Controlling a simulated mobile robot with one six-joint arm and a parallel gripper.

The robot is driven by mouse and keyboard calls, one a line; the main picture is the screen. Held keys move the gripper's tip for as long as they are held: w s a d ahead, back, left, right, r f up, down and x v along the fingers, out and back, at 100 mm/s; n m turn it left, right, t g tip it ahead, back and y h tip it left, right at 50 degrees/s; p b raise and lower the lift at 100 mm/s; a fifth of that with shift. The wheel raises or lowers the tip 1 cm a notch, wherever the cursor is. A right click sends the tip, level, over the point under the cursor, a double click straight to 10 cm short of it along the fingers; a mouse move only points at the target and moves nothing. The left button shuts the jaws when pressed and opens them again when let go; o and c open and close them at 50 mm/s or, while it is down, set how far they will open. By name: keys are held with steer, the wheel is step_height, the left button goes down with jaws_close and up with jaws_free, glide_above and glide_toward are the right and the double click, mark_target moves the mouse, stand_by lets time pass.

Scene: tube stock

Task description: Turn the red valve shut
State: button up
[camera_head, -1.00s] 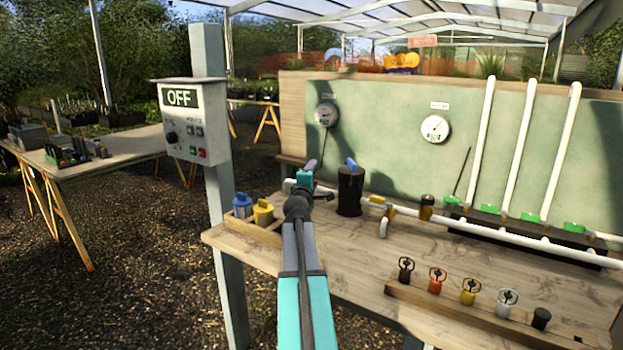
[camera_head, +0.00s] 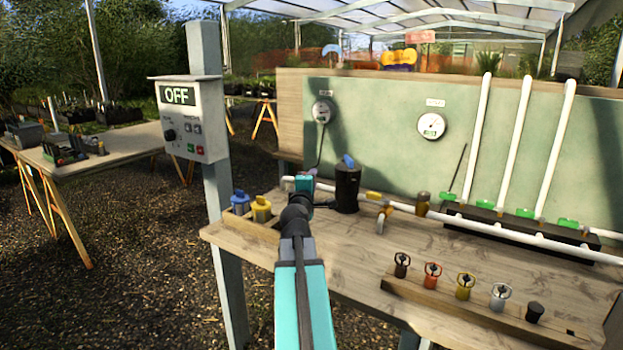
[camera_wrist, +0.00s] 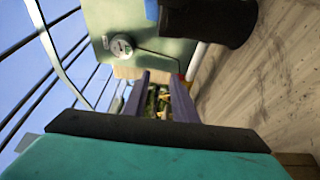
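No red valve shows clearly in the head view; the left end of the white pipe (camera_head: 408,208) is partly hidden behind my arm. In the wrist view a small red spot (camera_wrist: 183,77) shows beside my right finger, near the white pipe (camera_wrist: 196,62). It may be part of the valve, but it is too small to tell. My gripper shows in the wrist view (camera_wrist: 161,76) with two grey-purple fingers apart and nothing clearly between them. In the head view my gripper (camera_head: 305,180) is seen from behind at the pipe's left end, its fingertips hidden.
A black filter canister (camera_head: 347,188) with a blue top stands close right of my gripper. Blue (camera_head: 240,203) and yellow (camera_head: 261,209) fittings sit in a wooden tray to the left. A rack (camera_head: 480,310) of sprinkler heads lies at the bench front. The control box (camera_head: 190,120) reads OFF.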

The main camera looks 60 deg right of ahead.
steer(key=shift+s+v, duration=0.25)
steer(key=shift+v, duration=1.25)
steer(key=shift+d+r, duration=0.15)
